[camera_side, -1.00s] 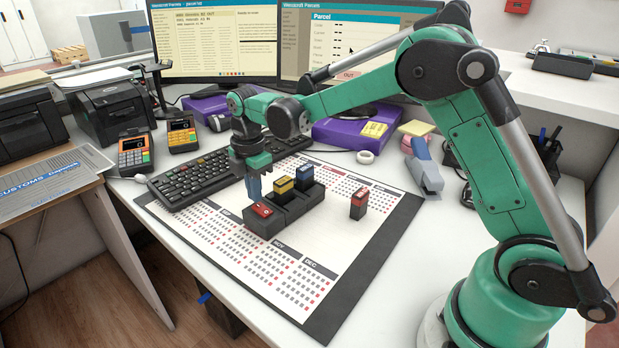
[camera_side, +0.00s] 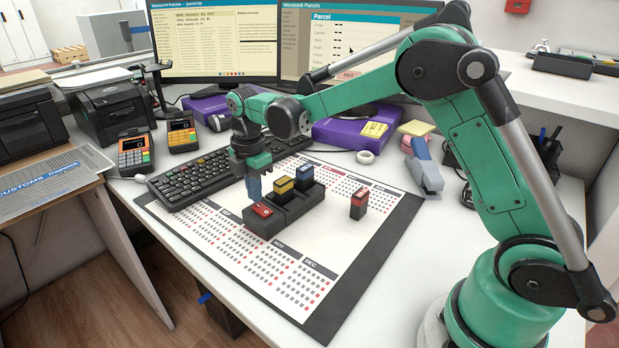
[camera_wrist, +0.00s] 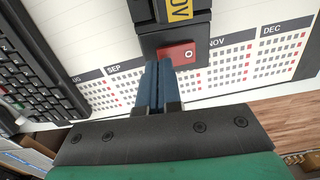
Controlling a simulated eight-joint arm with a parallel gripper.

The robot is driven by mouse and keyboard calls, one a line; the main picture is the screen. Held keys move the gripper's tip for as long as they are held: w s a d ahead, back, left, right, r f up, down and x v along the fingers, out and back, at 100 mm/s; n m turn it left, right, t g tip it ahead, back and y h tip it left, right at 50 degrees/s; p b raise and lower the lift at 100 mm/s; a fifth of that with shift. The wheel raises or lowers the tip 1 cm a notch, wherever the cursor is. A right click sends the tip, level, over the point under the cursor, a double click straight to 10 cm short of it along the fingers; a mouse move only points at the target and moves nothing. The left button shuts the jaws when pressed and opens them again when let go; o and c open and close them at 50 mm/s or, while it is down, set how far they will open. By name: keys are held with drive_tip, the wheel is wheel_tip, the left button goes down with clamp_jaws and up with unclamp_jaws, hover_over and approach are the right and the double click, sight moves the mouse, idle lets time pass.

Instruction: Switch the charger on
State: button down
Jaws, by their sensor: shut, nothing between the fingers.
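The charger (camera_side: 272,226) is a dark block on the calendar desk mat, with a red rocker switch (camera_side: 262,210) at its near end. A yellow-topped battery (camera_side: 283,188) and a blue-topped battery (camera_side: 304,176) stand in it. In the wrist view the red switch (camera_wrist: 176,53) shows an "O" mark at its right end. My gripper (camera_side: 254,198) is shut and empty, with its blue fingertips at the left end of the switch. In the wrist view the fingertips (camera_wrist: 158,66) overlap the switch's lower left edge; I cannot tell whether they touch it.
A red-topped battery (camera_side: 358,203) stands alone on the calendar mat (camera_side: 345,250), right of the charger. A black keyboard (camera_side: 200,180) lies behind and left of my gripper. A blue-grey stapler (camera_side: 424,168) stands at the right. The front of the mat is clear.

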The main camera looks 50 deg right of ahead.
sight(255, 207)
drive_tip(key=shift+f, duration=0.65)
idle(1.0)
drive_tip(key=shift+w+r, duration=0.15)
drive_tip(key=shift+r, duration=2.8)
idle(0.5)
drive_tip(key=shift+r, duration=1.2)
idle(0.5)
drive_tip(key=s+m+t, duration=0.7)
drive_tip(key=s+m, duration=0.8)
drive_tip(key=m, duration=0.2)
drive_tip(key=shift+s+r+m, duration=0.3)
